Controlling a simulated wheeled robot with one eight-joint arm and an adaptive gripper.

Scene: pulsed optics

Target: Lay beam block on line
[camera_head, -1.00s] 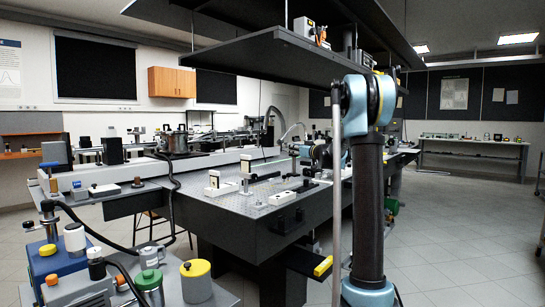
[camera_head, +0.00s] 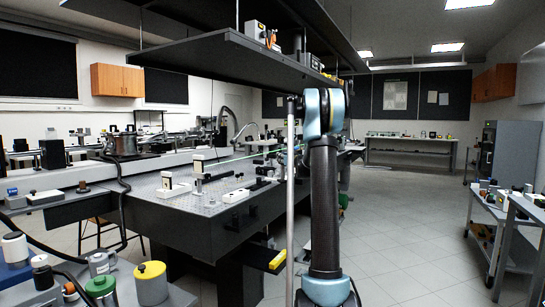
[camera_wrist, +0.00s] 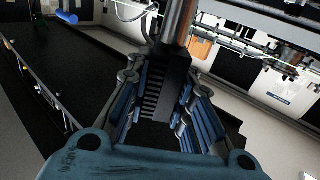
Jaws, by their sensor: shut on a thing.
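In the wrist view my gripper (camera_wrist: 168,85) has its blue-padded fingers closed around a black finned block (camera_wrist: 174,70), which I take to be the beam block. A grey metal post (camera_wrist: 181,22) runs from the block toward the top of the picture. The block's far side and base are hidden. In the head view a thin green line (camera_head: 240,156), like a laser beam, crosses above the optical table (camera_head: 190,207). My arm's upright link covers part of that table's right side, and I cannot make out the gripper or block there.
White and black optical mounts (camera_head: 200,165) stand on the table. A dark shelf (camera_head: 215,58) overhangs it. Instrument carts (camera_head: 500,225) stand at the far right. Open floor (camera_head: 410,240) lies between.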

